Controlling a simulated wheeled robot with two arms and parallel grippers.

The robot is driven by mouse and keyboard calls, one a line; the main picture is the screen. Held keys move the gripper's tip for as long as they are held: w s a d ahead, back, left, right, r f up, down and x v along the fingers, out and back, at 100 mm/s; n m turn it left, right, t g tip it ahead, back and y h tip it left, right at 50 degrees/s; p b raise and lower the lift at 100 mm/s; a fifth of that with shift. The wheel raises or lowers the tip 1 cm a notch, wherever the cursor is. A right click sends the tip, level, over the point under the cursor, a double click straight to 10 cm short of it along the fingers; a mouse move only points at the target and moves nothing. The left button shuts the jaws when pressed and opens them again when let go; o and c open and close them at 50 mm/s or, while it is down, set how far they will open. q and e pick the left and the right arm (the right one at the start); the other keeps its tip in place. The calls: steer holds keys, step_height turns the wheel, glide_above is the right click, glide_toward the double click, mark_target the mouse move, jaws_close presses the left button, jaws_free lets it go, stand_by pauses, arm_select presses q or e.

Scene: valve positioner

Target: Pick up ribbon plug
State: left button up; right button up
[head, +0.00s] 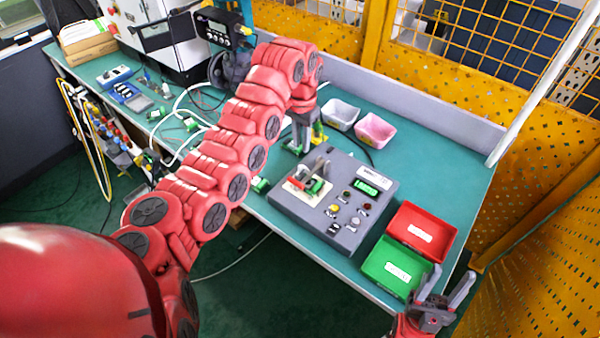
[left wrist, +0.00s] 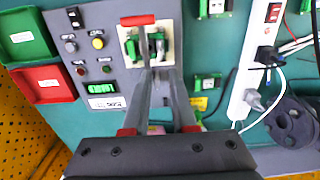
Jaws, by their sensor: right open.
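Several small green connectors lie on the table, and I cannot tell which is the ribbon plug. One (head: 291,147) lies beside my left gripper in the head view. A green connector (left wrist: 205,82) also shows right of the fingertips in the left wrist view. The box bears a cream fixture (head: 294,189) with a red handle and green parts. My right gripper (head: 447,294) is open and empty at the lower right.
A red tray (head: 437,222) and a green tray (head: 372,268) stand right of the box. A white bin (head: 341,111) and a pink bin (head: 375,128) stand behind it. A white power strip (left wrist: 256,70) with cables lies near. The table's right part (head: 455,165) is clear.

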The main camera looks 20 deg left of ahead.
arm_select(q)
glide_above(300, 172)
steer(key=f, duration=0.6)
steer(key=shift+w+d+p, duration=0.1)
steer(key=shift+w+p, duration=0.15)
steer(key=shift+p, duration=0.15)
steer(key=shift+s+f+p, duration=0.1)
steer(key=shift+f+p, duration=0.3)
step_height(300, 172, down, 4)
steer(key=shift+s+f+p, duration=0.1)
steer(key=shift+f+p, duration=0.05)
steer(key=shift+p, duration=1)
steer(key=shift+f, duration=0.15)
jaws_close()
